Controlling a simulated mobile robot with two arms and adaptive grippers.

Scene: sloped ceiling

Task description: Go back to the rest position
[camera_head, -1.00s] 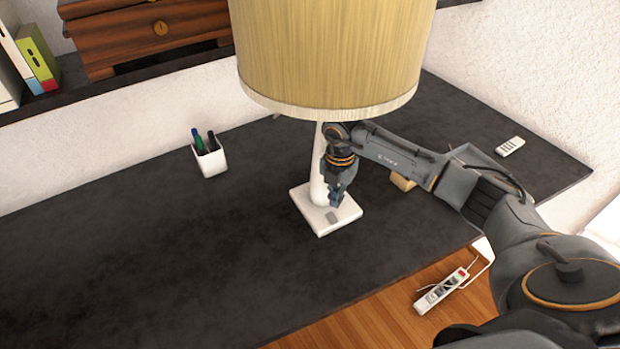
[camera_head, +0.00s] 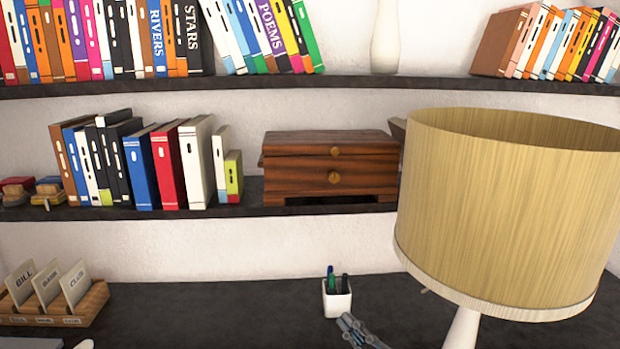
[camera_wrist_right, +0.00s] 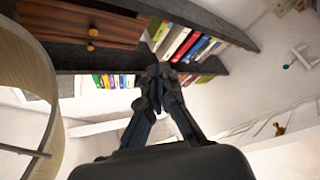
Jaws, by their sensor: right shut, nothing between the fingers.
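My right gripper (camera_head: 352,328) shows at the bottom edge of the head view, just right of the white pen cup (camera_head: 337,300) and left of the lamp (camera_head: 505,215). Only its tip is in that view; the rest of the arm is out of frame. In the right wrist view the right gripper (camera_wrist_right: 158,75) points up toward the shelves, its fingertips together with nothing between them. The lampshade (camera_wrist_right: 30,85) stands at the left of that view, apart from the fingers. My left gripper is not in view.
Two dark wall shelves (camera_head: 230,210) hold books and a wooden drawer box (camera_head: 330,166) above the black desk (camera_head: 220,315). A wooden card holder (camera_head: 75,305) stands on the desk at the left. The lamp's wide shade takes up the right side.

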